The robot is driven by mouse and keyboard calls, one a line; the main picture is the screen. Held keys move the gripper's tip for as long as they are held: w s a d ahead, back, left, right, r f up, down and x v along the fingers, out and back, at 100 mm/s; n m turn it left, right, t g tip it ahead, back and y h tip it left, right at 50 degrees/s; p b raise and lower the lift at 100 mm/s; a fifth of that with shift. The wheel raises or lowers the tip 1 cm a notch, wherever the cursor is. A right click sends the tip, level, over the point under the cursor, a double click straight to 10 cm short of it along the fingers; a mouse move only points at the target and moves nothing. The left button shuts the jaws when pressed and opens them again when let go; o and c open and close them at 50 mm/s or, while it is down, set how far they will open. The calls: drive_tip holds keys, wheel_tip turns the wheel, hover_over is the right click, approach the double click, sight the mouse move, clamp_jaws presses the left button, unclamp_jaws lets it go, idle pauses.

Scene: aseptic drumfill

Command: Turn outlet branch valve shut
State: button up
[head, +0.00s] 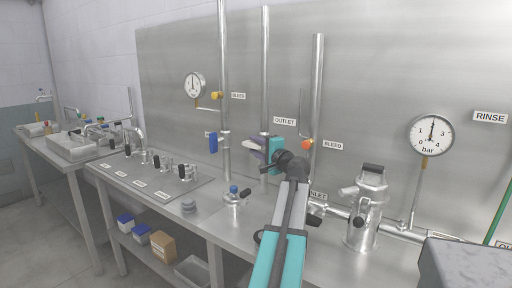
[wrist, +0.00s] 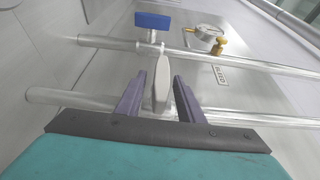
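The outlet branch valve's pale grey lever (wrist: 162,82) stands between my fingers in the wrist view, pointing across the pipes. The outlet pipe (head: 265,70) rises beside the OUTLET label (head: 284,121) in the head view. My gripper (head: 252,146) is at this pipe, and its teal body hides most of the valve there. In the wrist view my gripper (wrist: 160,85) has its two purple fingers apart, one on each side of the lever. A gap shows beside the lever, so I see no firm grip.
A blue-handled valve (head: 213,142) sits on the neighbouring pipe; its blue handle (wrist: 152,20) shows beyond my fingertips. An orange bleed valve (head: 307,144) is close right of my wrist. A steel canister (head: 366,205) and a small flask (head: 233,196) stand on the bench.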

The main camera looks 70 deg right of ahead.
drive_tip(key=v, duration=1.3)
drive_tip(key=shift+s+a, duration=0.3)
drive_tip(key=shift+r, duration=0.15)
